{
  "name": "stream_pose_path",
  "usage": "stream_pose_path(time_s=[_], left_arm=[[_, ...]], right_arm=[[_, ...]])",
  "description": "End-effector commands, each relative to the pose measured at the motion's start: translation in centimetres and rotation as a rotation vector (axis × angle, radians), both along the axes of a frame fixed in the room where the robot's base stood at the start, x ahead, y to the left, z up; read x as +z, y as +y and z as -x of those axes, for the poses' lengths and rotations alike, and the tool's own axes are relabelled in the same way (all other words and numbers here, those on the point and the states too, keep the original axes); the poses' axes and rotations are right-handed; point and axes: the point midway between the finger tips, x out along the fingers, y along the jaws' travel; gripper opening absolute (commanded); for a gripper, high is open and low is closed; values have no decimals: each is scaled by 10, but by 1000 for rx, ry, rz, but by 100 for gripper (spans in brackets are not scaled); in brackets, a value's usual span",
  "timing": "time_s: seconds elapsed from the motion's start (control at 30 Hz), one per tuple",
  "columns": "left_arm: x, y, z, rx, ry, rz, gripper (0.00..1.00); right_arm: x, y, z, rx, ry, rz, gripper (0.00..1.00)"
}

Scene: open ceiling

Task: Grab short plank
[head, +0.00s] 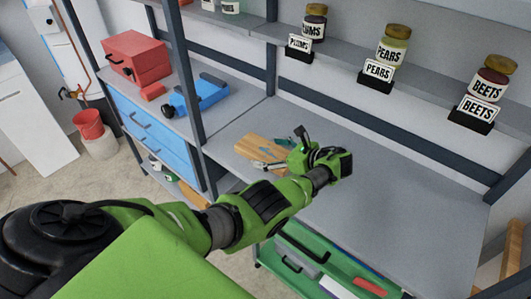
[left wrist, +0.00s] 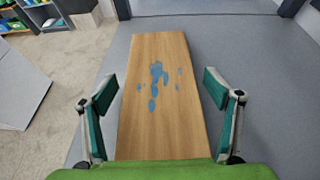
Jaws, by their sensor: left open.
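The short plank (left wrist: 160,110) is a light brown wooden board with blue paint spots. It lies flat on the grey workbench (left wrist: 262,70). In the head view the plank (head: 256,147) lies near the left edge of the bench, partly hidden by my left gripper. My left gripper (left wrist: 163,115) is open, with one finger on each side of the plank in the left wrist view. In the head view the left gripper (head: 283,153) is over the plank's near right end. I cannot tell how high the fingers are above the bench. My right gripper is out of view.
Jars labelled plums (head: 314,22), pears (head: 392,45) and beets (head: 490,78) stand on the shelf above. A dark post (head: 184,75) rises left of the plank. The bench's right side is clear.

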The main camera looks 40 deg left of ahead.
Motion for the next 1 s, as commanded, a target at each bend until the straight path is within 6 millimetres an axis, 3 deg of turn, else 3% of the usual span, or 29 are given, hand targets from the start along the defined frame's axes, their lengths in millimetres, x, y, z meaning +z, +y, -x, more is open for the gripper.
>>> stream_pose_path(time_s=[0.03,0.2,0.23,0.67,1.0], left_arm=[[0,0,0,0,0,0,82],[0,-1,0,0,0,0,38],[0,-1,0,0,0,0,34],[9,0,0,0,-1,-1,34],[63,0,-1,0,-7,-2,34]], right_arm=[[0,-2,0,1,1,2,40],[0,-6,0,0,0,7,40],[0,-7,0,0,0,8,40],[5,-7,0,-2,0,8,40],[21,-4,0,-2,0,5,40]])
